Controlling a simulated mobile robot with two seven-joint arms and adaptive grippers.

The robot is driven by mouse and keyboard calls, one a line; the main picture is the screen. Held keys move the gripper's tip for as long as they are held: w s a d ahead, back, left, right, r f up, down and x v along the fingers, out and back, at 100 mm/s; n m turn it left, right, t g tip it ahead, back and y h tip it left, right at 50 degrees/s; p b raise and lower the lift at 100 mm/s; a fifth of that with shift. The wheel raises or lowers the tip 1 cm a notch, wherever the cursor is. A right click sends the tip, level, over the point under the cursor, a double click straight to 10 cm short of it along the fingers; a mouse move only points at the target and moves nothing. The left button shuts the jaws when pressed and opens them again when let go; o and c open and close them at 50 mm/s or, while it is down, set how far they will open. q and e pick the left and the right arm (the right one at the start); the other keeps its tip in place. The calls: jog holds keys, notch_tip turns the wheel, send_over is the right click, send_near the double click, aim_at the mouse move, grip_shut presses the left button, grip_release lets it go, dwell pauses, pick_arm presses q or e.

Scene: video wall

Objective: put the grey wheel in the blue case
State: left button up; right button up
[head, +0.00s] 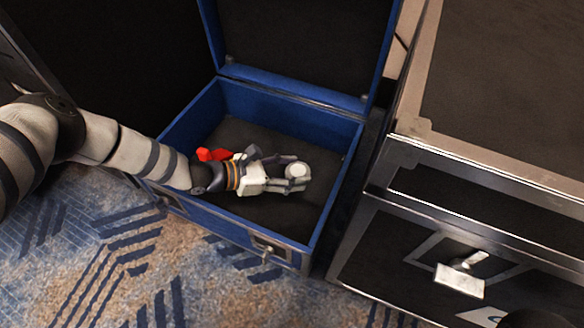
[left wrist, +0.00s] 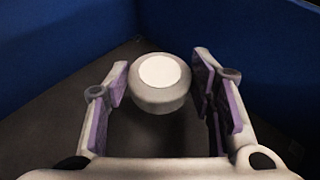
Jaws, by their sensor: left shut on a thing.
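The blue case (head: 190,122) stands open on the carpet with its lid raised at the back. My left gripper (head: 292,173) reaches down into it from the left. It is shut on the grey wheel (head: 298,170), a small round thing with a white disc face. In the left wrist view the wheel (left wrist: 160,97) sits between the two purple-padded fingertips, over the case's dark floor with blue walls behind. I cannot tell whether the wheel touches the floor. My right gripper is not in view.
A red thing (head: 213,154) shows inside the case behind my left gripper, partly hidden. A large black case (head: 500,80) with metal edges and a latch stands close on the right. The case floor at the front right is clear. Patterned carpet lies in front.

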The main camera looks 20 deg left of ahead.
pick_arm(q)
jog(key=shift+f, duration=0.15)
jog(key=o, duration=1.2)
jog(key=shift+o, duration=0.2)
jog(key=r+p+v, duration=0.1)
jog(key=p+v, duration=0.2)
jog(key=v, duration=0.5)
jog(key=shift+w+d, duration=0.15)
jog(key=shift+d, duration=0.05)
